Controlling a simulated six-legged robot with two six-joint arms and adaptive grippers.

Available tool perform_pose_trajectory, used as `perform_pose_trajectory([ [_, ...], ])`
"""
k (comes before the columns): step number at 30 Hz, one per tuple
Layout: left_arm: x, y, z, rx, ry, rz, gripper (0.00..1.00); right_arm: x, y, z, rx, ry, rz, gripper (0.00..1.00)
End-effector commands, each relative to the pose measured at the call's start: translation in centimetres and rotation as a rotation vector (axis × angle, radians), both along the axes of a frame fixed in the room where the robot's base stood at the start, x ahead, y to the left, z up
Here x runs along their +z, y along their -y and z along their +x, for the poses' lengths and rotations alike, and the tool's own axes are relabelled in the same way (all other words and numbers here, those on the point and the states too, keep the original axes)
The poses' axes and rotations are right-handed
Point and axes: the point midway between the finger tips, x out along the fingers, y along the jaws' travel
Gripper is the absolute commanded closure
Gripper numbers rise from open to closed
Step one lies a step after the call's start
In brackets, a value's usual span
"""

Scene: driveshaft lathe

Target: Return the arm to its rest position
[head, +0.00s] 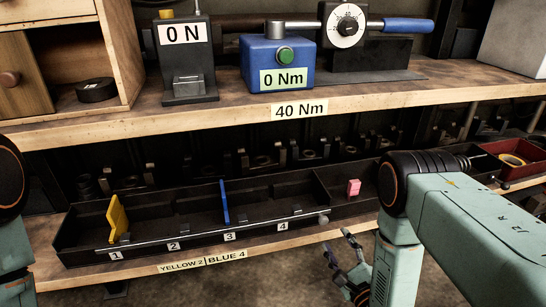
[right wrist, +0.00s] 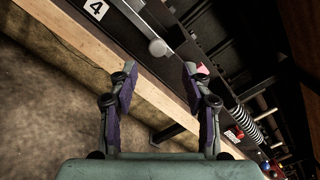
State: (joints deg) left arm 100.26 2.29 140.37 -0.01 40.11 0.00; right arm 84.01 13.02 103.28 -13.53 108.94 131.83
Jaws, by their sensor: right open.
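My right arm comes in from the right in the head view, its large green link over the lower right. My right gripper (head: 339,252) hangs in front of the lower shelf edge, partly behind my own arm. In the right wrist view the right gripper (right wrist: 160,73) has its two fingers wide apart, with nothing between them but shelf edge and floor behind. It is open and empty. Only parts of my left arm show at the left edge of the head view; my left gripper is out of view.
A black tray (head: 85,259) with numbered slots 1 to 4 lies on the lower shelf. A yellow divider (head: 117,217) and a blue divider (head: 224,202) stand in it. A pink block (head: 353,187) sits right of slot 4. The upper shelf (head: 130,123) overhangs, carrying gauges (head: 280,62).

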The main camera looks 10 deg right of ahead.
Motion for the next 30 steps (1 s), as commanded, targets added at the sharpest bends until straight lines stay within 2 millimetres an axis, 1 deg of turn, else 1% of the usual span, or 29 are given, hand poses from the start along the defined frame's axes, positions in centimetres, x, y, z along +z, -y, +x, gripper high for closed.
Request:
perform_pose_trajectory([
  [2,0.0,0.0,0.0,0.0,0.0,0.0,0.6,0.0,0.0,0.0,0.0,0.0,-0.02,0.51],
  [5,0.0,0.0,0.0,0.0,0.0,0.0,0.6,-0.4,0.0,0.0,0.002,-0.021,-0.116,0.51],
  [8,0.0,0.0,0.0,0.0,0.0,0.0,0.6,-2.0,0.0,-0.2,0.011,-0.094,-0.295,0.51],
  [11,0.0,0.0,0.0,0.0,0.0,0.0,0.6,-4.3,0.0,-1.4,0.043,-0.212,-0.498,0.51],
  [12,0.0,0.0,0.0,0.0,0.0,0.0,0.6,-5.4,-0.1,-2.1,0.064,-0.265,-0.578,0.51],
  [14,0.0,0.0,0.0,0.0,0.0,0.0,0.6,-6.8,-0.2,-3.3,0.106,-0.341,-0.695,0.51],
  [15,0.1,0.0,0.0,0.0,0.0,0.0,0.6,-7.7,-0.4,-4.1,0.142,-0.393,-0.771,0.51],
  [18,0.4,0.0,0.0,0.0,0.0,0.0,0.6,-9.4,-0.9,-6.5,0.251,-0.512,-0.958,0.51],
  [20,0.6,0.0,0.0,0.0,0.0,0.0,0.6,-10.3,-1.3,-8.1,0.333,-0.577,-1.064,0.51],
  [23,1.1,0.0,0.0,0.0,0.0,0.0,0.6,-11.3,-2.0,-11.2,0.496,-0.675,-1.231,0.51],
  [26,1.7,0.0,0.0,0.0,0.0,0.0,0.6,-11.6,-2.8,-14.5,0.692,-0.75,-1.383,0.51],
  [27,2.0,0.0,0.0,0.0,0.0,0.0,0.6,-11.6,-3.1,-16.0,0.778,-0.773,-1.44,0.51],
  [29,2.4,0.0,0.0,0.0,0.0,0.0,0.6,-11.4,-3.6,-18.4,0.92,-0.798,-1.515,0.51],
  [30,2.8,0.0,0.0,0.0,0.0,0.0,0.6,-11.0,-3.9,-19.9,1.016,-0.81,-1.559,0.51],
])
